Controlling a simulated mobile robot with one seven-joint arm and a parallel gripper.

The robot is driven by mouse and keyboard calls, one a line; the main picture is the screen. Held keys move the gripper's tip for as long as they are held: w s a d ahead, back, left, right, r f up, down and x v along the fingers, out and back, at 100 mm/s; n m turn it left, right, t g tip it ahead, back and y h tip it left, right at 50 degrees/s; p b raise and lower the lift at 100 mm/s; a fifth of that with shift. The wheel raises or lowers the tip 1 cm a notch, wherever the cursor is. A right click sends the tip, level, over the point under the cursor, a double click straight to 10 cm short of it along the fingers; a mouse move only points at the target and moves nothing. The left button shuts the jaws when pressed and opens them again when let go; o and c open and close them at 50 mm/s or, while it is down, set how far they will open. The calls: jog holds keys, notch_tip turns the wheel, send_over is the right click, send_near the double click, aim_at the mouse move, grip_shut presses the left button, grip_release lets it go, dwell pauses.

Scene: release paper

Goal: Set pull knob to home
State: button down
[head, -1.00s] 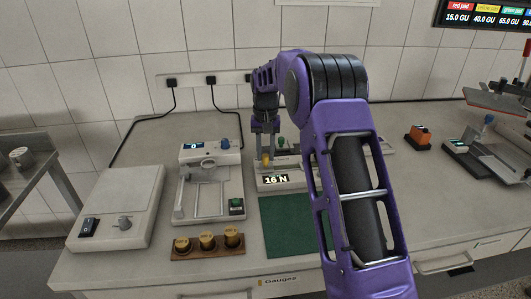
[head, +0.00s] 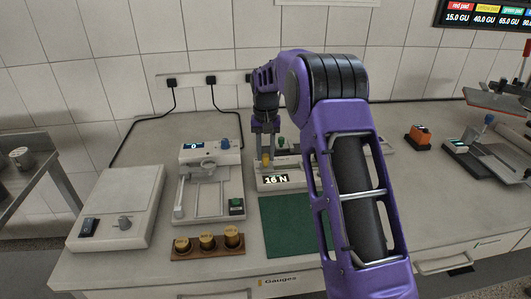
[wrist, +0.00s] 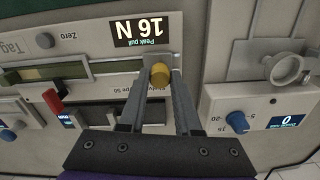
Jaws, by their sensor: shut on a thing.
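The pull knob (wrist: 160,76) is a yellow round knob on the pull tester (wrist: 80,62). It sits between the tips of my gripper (wrist: 159,72), which is shut on it. In the head view the yellow knob (head: 266,160) shows just under my gripper (head: 265,140), at the tester's left end. The tester's display (head: 276,180) reads 16 N; in the wrist view the "Peak pull" display (wrist: 142,29) shows the same, upside down. The fingers hide part of the rail behind the knob.
Left of the tester stands a gauge device (head: 212,200) with a display reading 0. Three brass weights (head: 207,241) stand on a wooden block in front of it. A green mat (head: 290,222) lies before the tester. A red lever (wrist: 52,90) is near the fingers.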

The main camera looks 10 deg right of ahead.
jog(key=d+p, duration=0.1)
jog(key=d, duration=0.8)
jog(key=shift+p, duration=0.3)
jog(key=shift+d, duration=0.1)
jog(key=c, duration=0.6)
grip_release()
jog(key=shift+d, duration=0.1)
jog(key=shift+r, duration=0.1)
jog(key=shift+r, duration=0.25)
notch_tip(320, 180, up, 17)
jog(key=p, duration=0.2)
jog(key=shift+f, duration=0.1)
